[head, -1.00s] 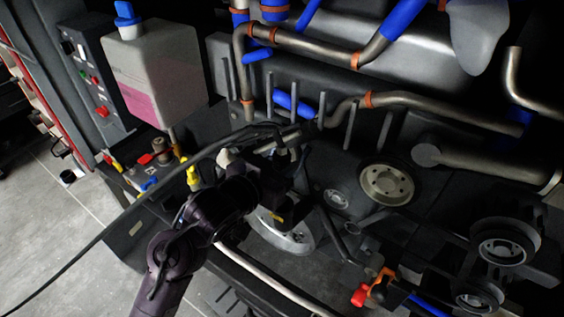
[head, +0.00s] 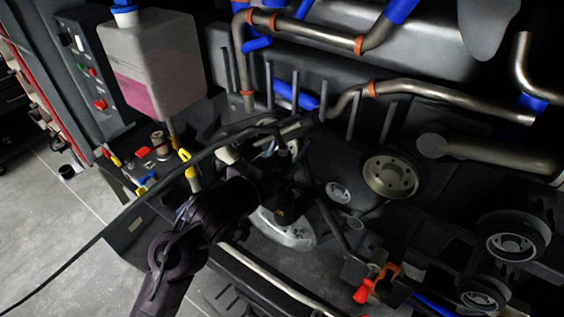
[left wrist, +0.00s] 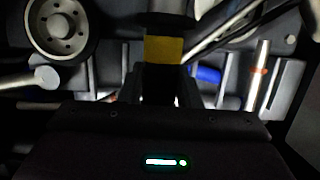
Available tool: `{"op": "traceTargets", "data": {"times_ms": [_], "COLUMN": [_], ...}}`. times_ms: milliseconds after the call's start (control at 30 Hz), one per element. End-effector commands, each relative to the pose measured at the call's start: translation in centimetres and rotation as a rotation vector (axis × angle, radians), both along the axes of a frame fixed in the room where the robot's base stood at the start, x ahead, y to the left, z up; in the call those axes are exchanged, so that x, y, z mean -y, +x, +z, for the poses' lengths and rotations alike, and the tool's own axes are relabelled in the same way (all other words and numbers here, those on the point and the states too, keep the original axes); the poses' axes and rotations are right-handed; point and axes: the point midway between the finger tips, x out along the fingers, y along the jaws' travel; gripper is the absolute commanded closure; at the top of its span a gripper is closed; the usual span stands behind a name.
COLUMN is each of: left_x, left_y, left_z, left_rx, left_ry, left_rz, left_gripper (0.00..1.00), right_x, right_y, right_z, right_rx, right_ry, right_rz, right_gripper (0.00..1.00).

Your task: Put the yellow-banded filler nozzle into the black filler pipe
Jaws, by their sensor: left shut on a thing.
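My left gripper (head: 291,168) is in the middle of the head view and shut on the filler nozzle. In the left wrist view the nozzle's yellow band (left wrist: 163,49) shows between the fingers (left wrist: 161,80), with a dark body above it. In the head view the nozzle is dark and largely hidden by the gripper. A black hose (head: 150,200) runs from there to the lower left. I cannot pick out the black filler pipe for certain against the dark engine bay, nor tell whether the nozzle touches it. My right gripper is not in view.
A tank with pink fluid (head: 150,65) and a control panel (head: 88,70) stand at upper left. Metal pipes (head: 440,97) and upright rods (head: 355,112) are close behind the gripper. Pulleys (head: 390,173) are to the right. Grey floor (head: 50,235) is open at lower left.

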Motion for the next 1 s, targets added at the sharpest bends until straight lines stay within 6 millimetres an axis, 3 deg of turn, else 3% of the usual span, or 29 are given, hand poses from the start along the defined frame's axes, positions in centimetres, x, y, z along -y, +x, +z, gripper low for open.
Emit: {"op": "traceTargets", "data": {"times_ms": [1000], "left_x": [0.02], "left_y": [0.03], "left_z": [-0.78], "left_rx": [0.003], "left_ry": [-0.002], "left_rz": [0.000], "left_gripper": [1.00], "right_x": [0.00], "right_y": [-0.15], "right_z": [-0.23], "right_rx": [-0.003], "right_ry": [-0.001], "right_rz": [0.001], "right_gripper": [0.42]}}
